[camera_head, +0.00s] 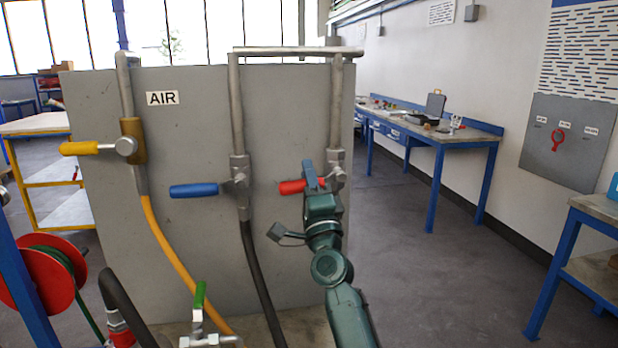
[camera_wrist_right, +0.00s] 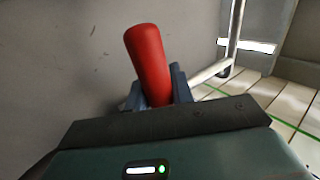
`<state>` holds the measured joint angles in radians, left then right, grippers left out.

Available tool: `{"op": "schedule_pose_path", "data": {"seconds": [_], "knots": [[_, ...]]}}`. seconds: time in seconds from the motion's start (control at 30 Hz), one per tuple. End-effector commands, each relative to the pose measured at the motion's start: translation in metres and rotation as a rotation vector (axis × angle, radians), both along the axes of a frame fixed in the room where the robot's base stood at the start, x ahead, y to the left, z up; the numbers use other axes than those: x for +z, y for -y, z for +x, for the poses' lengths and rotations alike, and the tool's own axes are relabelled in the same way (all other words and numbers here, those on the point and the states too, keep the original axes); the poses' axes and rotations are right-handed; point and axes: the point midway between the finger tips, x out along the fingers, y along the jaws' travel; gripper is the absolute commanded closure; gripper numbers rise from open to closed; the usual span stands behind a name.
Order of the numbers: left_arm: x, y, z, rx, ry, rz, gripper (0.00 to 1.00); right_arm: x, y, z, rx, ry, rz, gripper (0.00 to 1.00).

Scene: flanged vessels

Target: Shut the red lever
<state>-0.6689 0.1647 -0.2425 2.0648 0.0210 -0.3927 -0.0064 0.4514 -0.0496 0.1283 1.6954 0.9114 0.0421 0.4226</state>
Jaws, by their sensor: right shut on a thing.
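The red lever (camera_head: 291,187) is on the rightmost pipe of the grey panel. It points left, about level, at right angles to its upright pipe. My right gripper (camera_head: 312,178) is at the lever, with its jaws around the handle near the valve. In the right wrist view the red handle (camera_wrist_right: 148,62) stands up between the two blue-grey fingers (camera_wrist_right: 158,88), which are shut on it. The handle's lower part is hidden by the gripper. My left gripper is not in view.
A blue lever (camera_head: 194,190) and a yellow lever (camera_head: 80,148) sit on pipes to the left, both pointing left. A green-handled valve (camera_head: 199,300) stands low in front. Hoses hang below the pipes. Open floor lies right of the panel, before a workbench (camera_head: 430,137).

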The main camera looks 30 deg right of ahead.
Motion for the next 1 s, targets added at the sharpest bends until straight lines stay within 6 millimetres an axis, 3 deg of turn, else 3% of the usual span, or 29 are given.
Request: {"op": "schedule_pose_path", "data": {"seconds": [0.77, 0.8, 1.0], "knots": [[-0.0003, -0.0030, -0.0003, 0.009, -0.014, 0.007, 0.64, 0.0091, 0.0017, -0.0007, 0.000, 0.030, 0.096, 1.00], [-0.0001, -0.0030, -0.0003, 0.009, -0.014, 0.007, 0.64, 0.0092, 0.0016, -0.0008, -0.001, 0.031, 0.095, 0.74], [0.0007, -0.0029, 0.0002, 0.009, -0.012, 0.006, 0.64, 0.0082, 0.0014, -0.0006, 0.000, 0.027, 0.093, 0.57]]}}
